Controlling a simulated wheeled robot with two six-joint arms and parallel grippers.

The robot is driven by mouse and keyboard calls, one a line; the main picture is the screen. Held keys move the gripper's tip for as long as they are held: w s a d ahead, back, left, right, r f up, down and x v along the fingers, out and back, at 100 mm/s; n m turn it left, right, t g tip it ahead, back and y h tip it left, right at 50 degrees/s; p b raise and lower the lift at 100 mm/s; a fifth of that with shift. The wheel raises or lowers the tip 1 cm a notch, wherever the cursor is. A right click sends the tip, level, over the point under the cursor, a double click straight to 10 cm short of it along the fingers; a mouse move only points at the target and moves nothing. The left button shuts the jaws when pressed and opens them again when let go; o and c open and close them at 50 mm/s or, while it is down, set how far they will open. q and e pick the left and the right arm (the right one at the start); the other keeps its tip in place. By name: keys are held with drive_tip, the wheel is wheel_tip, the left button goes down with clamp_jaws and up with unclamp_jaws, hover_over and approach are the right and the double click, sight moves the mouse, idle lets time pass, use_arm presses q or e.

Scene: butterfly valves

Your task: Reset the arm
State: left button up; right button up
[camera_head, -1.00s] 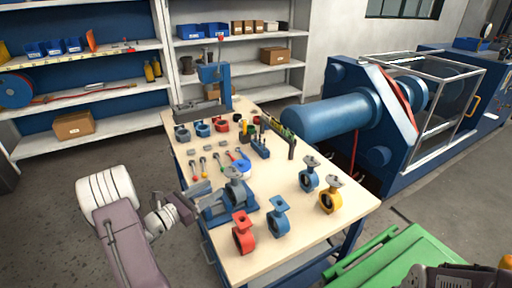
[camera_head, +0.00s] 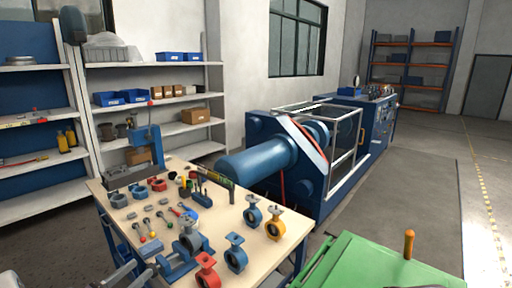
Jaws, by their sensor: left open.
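My left gripper (camera_head: 138,272) is low at the left, at the near left edge of the wooden-topped workbench (camera_head: 292,228). It is open, with nothing seen between its fingers, and is partly cut off by the picture's bottom. My right gripper is not in view.
A blue press (camera_head: 150,145) stands at the bench's far left. Small tools and coloured rings lie across the bench. A large blue machine (camera_head: 258,160) is behind it. A green cart (camera_head: 385,265) is at the lower right. Shelves (camera_head: 35,195) line the left wall.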

use_arm(q)
drive_tip(key=w+d+r+m+g+h+p, duration=0.1)
drive_tip(key=d+r+m+g+h, duration=0.25)
drive_tip(key=d, duration=0.55)
drive_tip(key=d+r+m+g+h+p, duration=0.2)
drive_tip(key=d+r+m, duration=0.25)
drive_tip(key=d, duration=0.45)
drive_tip(key=s+d+m+g+p, duration=0.1)
drive_tip(key=s+d+m+g, duration=0.3)
drive_tip(key=s+d+g, duration=0.45)
drive_tip(key=s+d+f+m+g+y+p, duration=0.1)
drive_tip(key=s+d+f+m+g+y, duration=0.15)
drive_tip(key=s+m, duration=0.3)
drive_tip(key=s+d+f+m+g+y+p, duration=0.2)
drive_tip(key=s+m+y, duration=0.15)
drive_tip(key=s, duration=0.25)
drive_tip(key=w+a+f+m+t+y, duration=0.1)
drive_tip(key=a+f+m+y, duration=0.2)
drive_tip(key=a, duration=0.4)
drive_tip(key=w+a+f+m+t+y, duration=0.1)
drive_tip(key=a+f+m+t+y, duration=0.1)
drive_tip(key=a+m, duration=0.4)
drive_tip(key=shift+a+f+y, duration=0.55)
drive_tip(key=shift+f+y, duration=0.05)
drive_tip(key=shift+y, duration=0.55)
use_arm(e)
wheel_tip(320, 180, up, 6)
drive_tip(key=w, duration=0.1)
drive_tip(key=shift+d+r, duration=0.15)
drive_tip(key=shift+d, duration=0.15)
